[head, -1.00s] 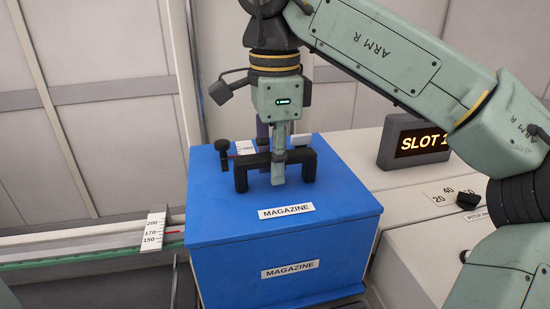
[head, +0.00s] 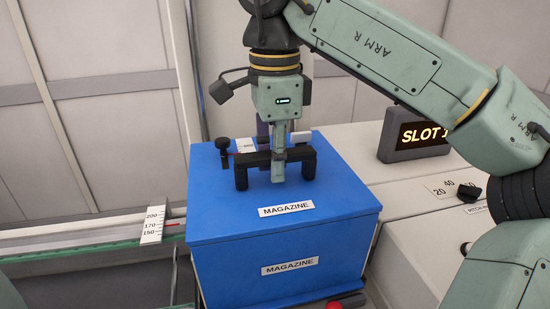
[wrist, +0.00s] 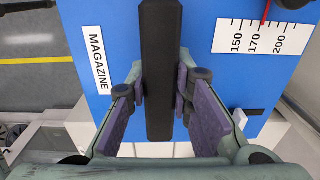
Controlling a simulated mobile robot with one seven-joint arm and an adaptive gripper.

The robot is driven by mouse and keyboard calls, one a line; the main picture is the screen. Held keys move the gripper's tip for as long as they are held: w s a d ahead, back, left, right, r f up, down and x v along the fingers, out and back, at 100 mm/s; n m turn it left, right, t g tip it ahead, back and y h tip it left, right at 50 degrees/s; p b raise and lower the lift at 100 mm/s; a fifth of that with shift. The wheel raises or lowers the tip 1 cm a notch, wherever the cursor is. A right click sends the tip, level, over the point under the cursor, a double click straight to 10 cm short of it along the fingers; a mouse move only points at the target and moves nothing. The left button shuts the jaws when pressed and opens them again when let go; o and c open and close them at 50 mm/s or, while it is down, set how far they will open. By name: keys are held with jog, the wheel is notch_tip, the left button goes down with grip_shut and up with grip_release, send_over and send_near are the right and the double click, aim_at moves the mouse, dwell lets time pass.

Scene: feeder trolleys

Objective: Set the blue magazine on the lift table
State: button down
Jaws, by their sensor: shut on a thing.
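The blue magazine (head: 225,265) is a large box with two white MAGAZINE labels and a black bar handle (head: 241,176) on top. It stands upright in the middle of the head view. In the wrist view its blue top (wrist: 190,30) shows on both sides of the handle (wrist: 160,70). My gripper (head: 278,168) points down and is shut on the handle near its middle. The purple finger pads (wrist: 165,97) lie along both sides of the bar. The magazine hides what is under it, and I cannot clearly make out the lift table.
A SLOT sign (head: 422,136) stands on the pale cabinet (head: 350,150) at right, near a black knob (head: 468,192). A red part (head: 347,301) shows below the magazine.

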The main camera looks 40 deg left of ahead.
jog(key=shift+f, duration=0.5)
jog(key=c, duration=1.7)
grip_release()
jog(key=o, duration=0.4)
jog(key=shift+c, duration=0.2)
jog(key=shift+f, duration=0.1)
